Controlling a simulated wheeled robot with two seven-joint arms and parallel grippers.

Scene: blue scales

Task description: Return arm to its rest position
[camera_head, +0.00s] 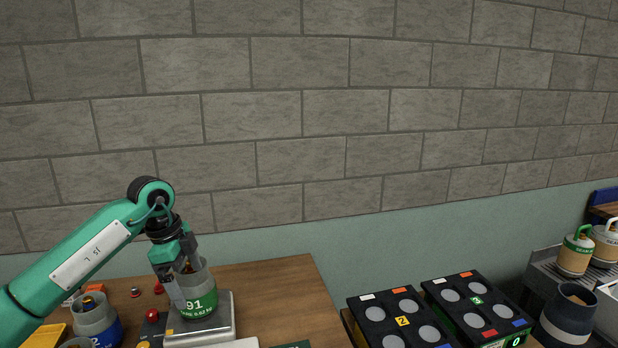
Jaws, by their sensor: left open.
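My left arm comes in from the left, and its gripper (178,290) points down over the scale (222,325) on the wooden table. The gripper is open. A grey container with a green band marked 91 (203,303) stands upright on the scale's metal plate. The fingers are right at the container and overlap it in the picture; I cannot tell whether they touch it. My right gripper is not in view.
A grey and blue container (96,322) stands left of the scale, near red buttons (152,315). Black boxes with round pads (398,318) lie to the right. Green-topped (575,252) and white canisters stand far right. The table's (275,285) back middle is clear before the wall.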

